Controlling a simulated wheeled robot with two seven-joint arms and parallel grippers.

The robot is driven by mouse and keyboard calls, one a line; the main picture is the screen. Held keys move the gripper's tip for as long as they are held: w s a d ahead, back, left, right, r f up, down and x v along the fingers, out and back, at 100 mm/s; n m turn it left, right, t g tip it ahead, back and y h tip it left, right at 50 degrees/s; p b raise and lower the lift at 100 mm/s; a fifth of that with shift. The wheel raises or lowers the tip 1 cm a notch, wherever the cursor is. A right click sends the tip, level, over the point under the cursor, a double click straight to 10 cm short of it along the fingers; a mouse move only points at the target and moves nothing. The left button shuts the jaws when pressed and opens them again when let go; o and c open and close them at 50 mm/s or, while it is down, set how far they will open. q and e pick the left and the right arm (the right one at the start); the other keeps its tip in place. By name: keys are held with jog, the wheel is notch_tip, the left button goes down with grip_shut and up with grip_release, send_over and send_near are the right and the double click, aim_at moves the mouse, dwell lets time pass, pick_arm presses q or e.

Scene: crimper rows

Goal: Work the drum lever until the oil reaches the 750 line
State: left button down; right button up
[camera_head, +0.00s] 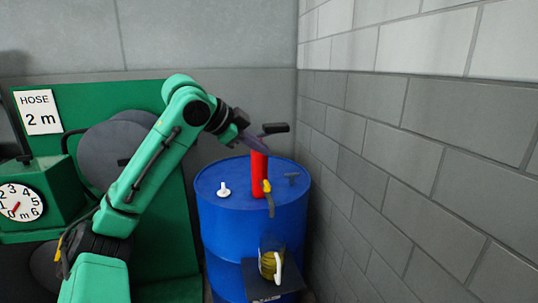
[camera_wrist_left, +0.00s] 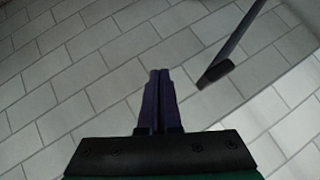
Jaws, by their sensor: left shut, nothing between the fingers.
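A blue drum (camera_head: 254,225) stands by the wall with a red pump (camera_head: 259,172) upright on its lid. The pump's lever ends in a black grip (camera_head: 275,128), raised above the pump. The lever also shows in the left wrist view (camera_wrist_left: 216,73), to the right of my fingers. My left gripper (camera_head: 265,150) is shut and empty, just below the grip in the head view and partly hiding the pump's top. In the wrist view its dark purple fingers (camera_wrist_left: 159,78) are together, apart from the lever. A clear jug (camera_head: 270,264) with yellow oil stands below the spout (camera_head: 267,186). Its lines are unreadable. My right gripper is out of view.
A grey block wall (camera_head: 400,130) rises close to the drum's right. A white cap (camera_head: 224,190) is on the lid. The jug stands on a dark stand (camera_head: 257,280). A green hose unit with a dial (camera_head: 20,202) and "HOSE 2 m" sign (camera_head: 38,111) is at left.

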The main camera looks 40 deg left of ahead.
pick_arm(q)
jog(key=v, duration=0.4)
jog(key=shift+a+r, duration=0.3)
jog(key=shift+a, duration=0.1)
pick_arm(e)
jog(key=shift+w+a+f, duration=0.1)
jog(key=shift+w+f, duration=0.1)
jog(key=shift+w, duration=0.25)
pick_arm(q)
jog(key=shift+a, duration=0.1)
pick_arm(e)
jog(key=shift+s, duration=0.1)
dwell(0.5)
